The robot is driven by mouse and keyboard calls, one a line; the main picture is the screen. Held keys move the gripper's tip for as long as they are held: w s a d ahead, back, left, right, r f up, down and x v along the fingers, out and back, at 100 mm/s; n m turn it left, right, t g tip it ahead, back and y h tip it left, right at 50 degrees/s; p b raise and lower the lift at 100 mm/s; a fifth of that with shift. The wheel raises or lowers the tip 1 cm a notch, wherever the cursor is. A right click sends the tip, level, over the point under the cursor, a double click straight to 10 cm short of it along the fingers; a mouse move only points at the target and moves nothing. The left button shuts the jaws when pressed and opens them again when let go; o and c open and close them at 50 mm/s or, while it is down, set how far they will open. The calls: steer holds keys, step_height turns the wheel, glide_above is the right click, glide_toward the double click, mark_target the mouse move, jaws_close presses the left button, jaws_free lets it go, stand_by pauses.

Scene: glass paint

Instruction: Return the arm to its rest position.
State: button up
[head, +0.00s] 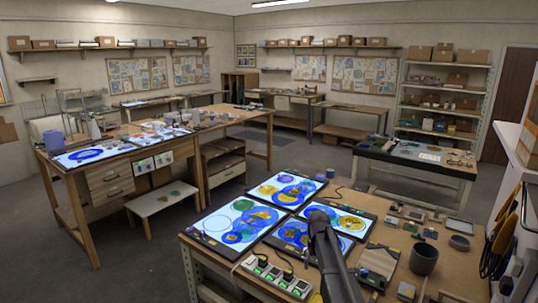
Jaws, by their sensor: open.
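My dark arm (334,262) rises from the bottom edge of the head view, right of centre. Its rounded upper end shows in front of the lit glass panels on the near workbench. I see no gripper fingers; my gripper is not visible in this view. Nothing held can be made out.
The near workbench (452,262) carries several lit panels, such as the left one (214,236), a power strip (272,277), a dark cup (423,260) and small parts. Another bench (64,185) stands left, a low stool (160,199) beside it. Grey floor (120,262) is clear at lower left.

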steer(key=s+f+m+b, duration=0.1)
steer(key=s+f+b, duration=0.3)
steer(key=s, duration=0.8)
steer(key=s+f+m+b, duration=0.1)
steer(key=s+f+b, duration=0.3)
steer(key=s, duration=0.9)
steer(key=shift+s+f, duration=0.25)
steer(key=shift+f, duration=0.05)
